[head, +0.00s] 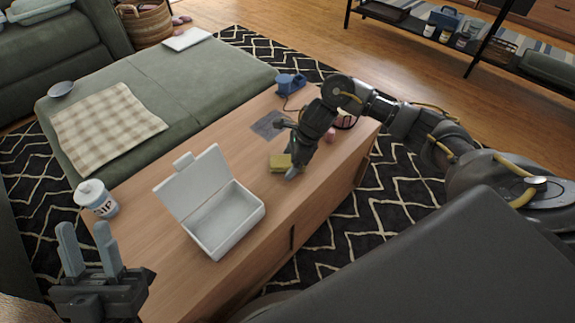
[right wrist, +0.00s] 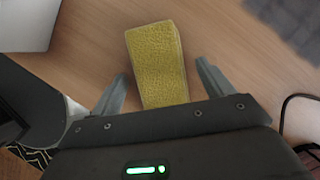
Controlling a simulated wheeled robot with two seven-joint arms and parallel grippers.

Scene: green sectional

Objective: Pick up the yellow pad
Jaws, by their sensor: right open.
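The yellow pad (head: 280,162) lies on the wooden coffee table (head: 270,215), to the right of an open white box. My right gripper (head: 291,172) is at the pad's right side in the head view. In the right wrist view the pad (right wrist: 157,62) lies between and beyond the two fingers of my right gripper (right wrist: 161,85), which are open with a gap on each side of it. The near end of the pad is hidden by the gripper body. My left gripper (head: 91,249) is open and empty at the lower left, fingers pointing up.
The open white box (head: 236,228) with raised lid stands on the table left of the pad. A white lidded jar (head: 96,198) stands at the table's left end. A grey flat item (head: 268,125) and a blue object (head: 291,83) lie beyond the pad. A green sectional (head: 200,82) borders the table.

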